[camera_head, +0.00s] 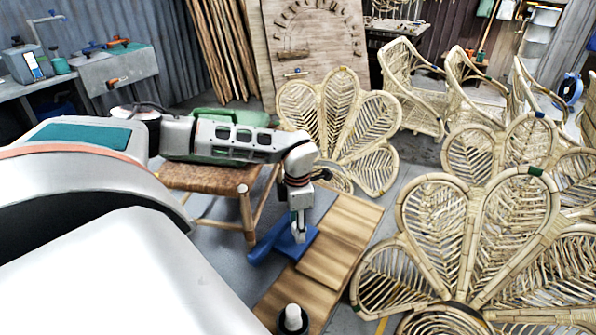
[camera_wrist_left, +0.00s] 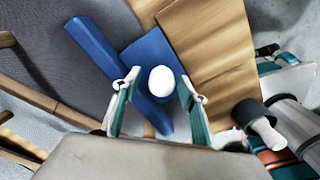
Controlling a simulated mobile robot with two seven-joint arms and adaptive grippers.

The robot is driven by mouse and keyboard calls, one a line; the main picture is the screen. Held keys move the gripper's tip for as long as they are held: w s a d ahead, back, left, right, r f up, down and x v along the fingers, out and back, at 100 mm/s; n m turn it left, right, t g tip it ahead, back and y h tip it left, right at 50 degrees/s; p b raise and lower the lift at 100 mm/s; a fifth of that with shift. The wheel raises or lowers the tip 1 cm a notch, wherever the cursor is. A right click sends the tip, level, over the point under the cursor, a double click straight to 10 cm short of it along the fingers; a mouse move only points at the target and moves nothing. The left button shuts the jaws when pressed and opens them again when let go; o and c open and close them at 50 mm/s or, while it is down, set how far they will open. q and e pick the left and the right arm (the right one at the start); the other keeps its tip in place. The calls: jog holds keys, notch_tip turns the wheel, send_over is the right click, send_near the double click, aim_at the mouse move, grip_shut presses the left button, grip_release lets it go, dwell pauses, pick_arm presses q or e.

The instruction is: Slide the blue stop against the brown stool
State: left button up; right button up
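The blue stop (camera_head: 268,243) is a flat blue piece with a long bar and a plate, lying at the left edge of a wooden board. It also shows in the left wrist view (camera_wrist_left: 97,48), with a white round knob (camera_wrist_left: 161,81) on it. My left gripper (camera_head: 299,232) points down over the stop. In the left wrist view its two teal fingers (camera_wrist_left: 158,95) stand open on either side of the knob, with small gaps. The brown stool (camera_head: 210,178) with a woven seat stands left of the stop, partly hidden by my arm. Grey floor shows between stop and stool rails (camera_wrist_left: 45,105).
Rattan chair backs (camera_head: 480,225) crowd the right side, and a petal-shaped rattan back (camera_head: 340,115) stands behind the board.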

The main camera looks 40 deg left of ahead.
pick_arm(q)
jog(key=shift+d, duration=0.1)
jog(key=shift+r, duration=0.4)
notch_tip(320, 180, up, 11)
dwell(0.7)
